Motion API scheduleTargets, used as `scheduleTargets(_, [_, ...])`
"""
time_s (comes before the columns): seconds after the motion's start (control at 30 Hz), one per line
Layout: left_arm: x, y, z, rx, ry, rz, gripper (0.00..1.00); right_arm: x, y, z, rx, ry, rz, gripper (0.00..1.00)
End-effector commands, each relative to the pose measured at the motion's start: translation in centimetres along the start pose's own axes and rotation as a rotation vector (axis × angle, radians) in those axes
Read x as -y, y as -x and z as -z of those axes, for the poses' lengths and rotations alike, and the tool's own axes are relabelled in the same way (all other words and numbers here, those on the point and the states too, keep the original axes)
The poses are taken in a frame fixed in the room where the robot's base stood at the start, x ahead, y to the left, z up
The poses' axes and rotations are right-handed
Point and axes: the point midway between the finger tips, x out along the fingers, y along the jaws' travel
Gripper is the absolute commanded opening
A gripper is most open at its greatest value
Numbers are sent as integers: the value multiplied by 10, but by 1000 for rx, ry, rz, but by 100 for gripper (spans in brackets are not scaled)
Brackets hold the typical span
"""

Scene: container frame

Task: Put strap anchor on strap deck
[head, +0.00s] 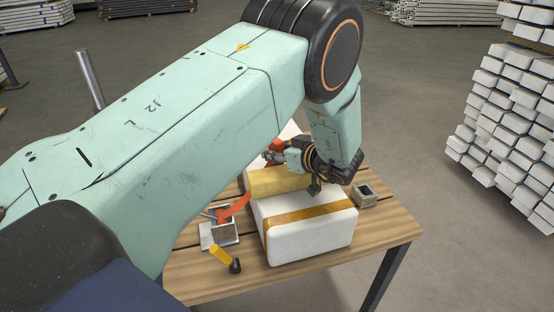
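My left arm reaches in from the left and bends down over a wooden table (390,232). My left gripper (314,187) is dark and small, just above the back of a white block with a yellow band (310,235). I cannot tell whether its fingers are open or shut, or whether they touch the block. A small grey square piece with a dark opening (364,196) sits right of the block. A grey metal bracket (221,236) with an orange strap (236,207) lies left of it. I cannot tell which piece is the strap anchor or strap deck. My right gripper is out of view.
A yellow-handled tool with a black head (221,253) lies at the table's front left. A yellowish block (272,181) is behind the white block, partly hidden by my arm. White bars (510,110) are stacked at right. The table's right front corner is clear.

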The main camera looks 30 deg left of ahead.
Motion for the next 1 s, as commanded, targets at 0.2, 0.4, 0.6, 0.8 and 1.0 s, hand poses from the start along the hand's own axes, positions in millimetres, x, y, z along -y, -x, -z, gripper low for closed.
scheduleTargets(0.2, [0,0,0,0,0,0,18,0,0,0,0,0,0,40])
scheduleTargets(0.4, [0,0,-1,1,-1,0,1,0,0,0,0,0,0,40])
scheduleTargets(0.6, [0,0,-1,1,-1,0,0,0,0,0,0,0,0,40])
scheduleTargets(0.8, [0,0,0,0,0,0,0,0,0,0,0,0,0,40])
scheduleTargets(1.0, [-1,7,17,-2,3,-2,0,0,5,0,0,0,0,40])
